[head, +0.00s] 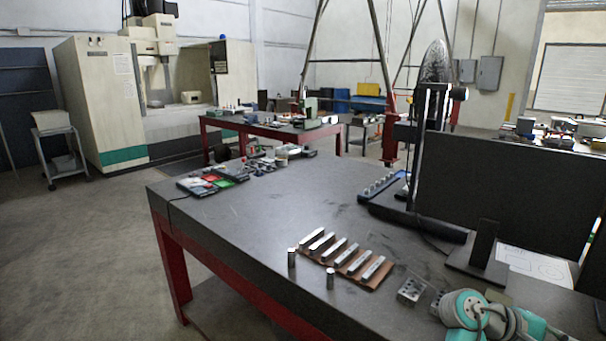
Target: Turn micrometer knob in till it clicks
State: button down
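I cannot make out a micrometer or its knob in the head view. A tall dark measuring stand (420,150) rises at the back right of the grey workbench (240,215). A small knob-like part (459,94) sticks out to the right near its top, too small to identify. Teal and grey links of my arm show at the bottom right edge. My gripper is not visible, so its state and what it may hold are hidden.
Several metal bars lie on a brown mat (377,281), with two upright metal cylinders (330,278) (292,257) beside it. A small holed metal block (410,290) is near my arm. The bench's left middle is clear.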

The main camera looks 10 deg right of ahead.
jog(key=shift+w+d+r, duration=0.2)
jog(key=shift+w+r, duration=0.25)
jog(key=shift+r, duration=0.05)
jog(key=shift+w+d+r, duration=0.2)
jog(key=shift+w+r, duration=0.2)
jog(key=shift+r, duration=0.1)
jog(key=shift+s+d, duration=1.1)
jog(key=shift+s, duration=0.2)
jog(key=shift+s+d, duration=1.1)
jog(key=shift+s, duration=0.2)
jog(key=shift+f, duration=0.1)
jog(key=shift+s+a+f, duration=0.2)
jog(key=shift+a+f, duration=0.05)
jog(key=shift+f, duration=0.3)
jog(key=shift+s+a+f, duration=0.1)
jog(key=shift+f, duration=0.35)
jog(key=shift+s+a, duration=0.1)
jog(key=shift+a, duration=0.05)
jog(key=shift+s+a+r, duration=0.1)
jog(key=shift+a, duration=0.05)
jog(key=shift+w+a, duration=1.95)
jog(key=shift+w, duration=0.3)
